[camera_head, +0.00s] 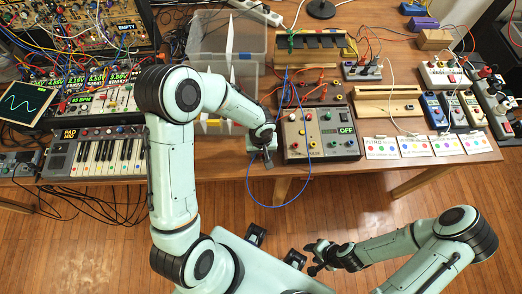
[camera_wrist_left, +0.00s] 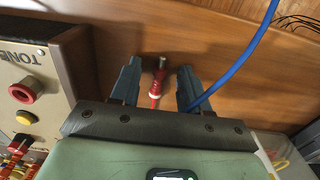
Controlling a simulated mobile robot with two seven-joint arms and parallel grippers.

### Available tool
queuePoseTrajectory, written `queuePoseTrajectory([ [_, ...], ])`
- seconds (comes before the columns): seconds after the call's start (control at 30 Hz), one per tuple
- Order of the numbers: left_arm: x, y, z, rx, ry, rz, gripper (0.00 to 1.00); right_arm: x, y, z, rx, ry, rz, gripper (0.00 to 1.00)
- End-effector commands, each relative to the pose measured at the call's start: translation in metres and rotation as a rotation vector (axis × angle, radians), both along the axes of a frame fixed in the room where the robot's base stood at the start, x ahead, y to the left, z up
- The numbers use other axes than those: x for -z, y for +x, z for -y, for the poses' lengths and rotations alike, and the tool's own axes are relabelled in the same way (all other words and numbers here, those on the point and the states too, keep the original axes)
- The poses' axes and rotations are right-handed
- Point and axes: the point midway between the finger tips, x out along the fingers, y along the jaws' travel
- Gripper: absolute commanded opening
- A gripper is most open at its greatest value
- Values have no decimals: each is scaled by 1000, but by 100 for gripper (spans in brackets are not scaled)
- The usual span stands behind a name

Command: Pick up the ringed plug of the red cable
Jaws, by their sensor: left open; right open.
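In the left wrist view a red plug (camera_wrist_left: 154,88) with a bare metal tip and a pale band around its body lies over the brown tabletop. It sits between the two fingers of my left gripper (camera_wrist_left: 159,68), with a gap on each side. The left gripper is open and empty; in the head view it (camera_head: 266,160) is at the table's front edge, left of the grey box with the OFF display. My right gripper (camera_head: 318,260) is open and empty, over the floor in front of the table.
A blue cable (camera_wrist_left: 243,60) runs close beside the left gripper's right finger and loops over the table edge. The grey box (camera_head: 332,146) with sockets and knobs stands right beside the left gripper. A keyboard (camera_head: 97,157) and a clear bin (camera_head: 212,38) stand left and behind.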

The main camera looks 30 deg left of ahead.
Motion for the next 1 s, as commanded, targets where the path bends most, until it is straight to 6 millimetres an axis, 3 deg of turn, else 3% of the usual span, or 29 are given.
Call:
queuePoseTrajectory([
  [0.13,0,0,0,0,1,1,46,0,0,0,0,0,0,44],
  [0.3,0,0,0,0,0,0,0,0,0,0,0,0,0,44],
  [0.77,-7,1,0,1,2,1,0,-1,1,0,0,0,1,44],
  [1.0,-45,2,0,0,1,6,0,-8,5,0,0,1,5,44],
])
